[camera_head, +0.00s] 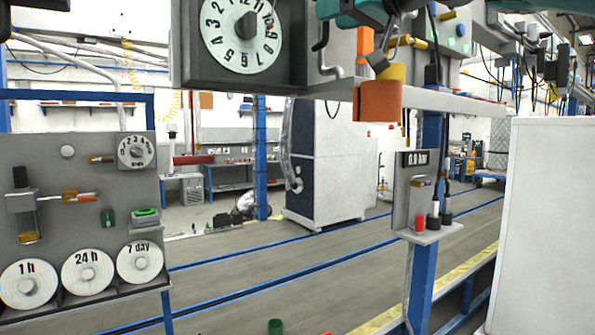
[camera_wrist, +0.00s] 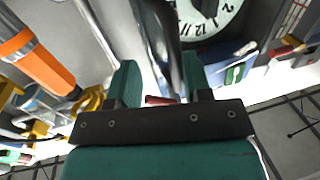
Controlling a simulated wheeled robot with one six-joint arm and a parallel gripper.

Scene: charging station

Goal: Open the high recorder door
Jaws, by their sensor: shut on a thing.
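The high recorder (camera_head: 290,68) is a dark-framed box with a round white numbered dial (camera_head: 215,40), cut off by the top edge of the head view. A dark curved handle (camera_head: 321,38) stands at its right side, with a grey bent lever (camera_head: 330,66) below it. My gripper (camera_wrist: 160,84) shows its two green fingers in the wrist view, shut on a dark handle (camera_wrist: 160,40) that runs up between them. The dial (camera_wrist: 210,15) shows at the top of the wrist view. I cannot tell whether the recorder door is ajar.
A lower panel with dials (camera_head: 75,160) stands at left. A gauge post (camera_head: 422,200) and white cabinet (camera_head: 550,220) stand at right.

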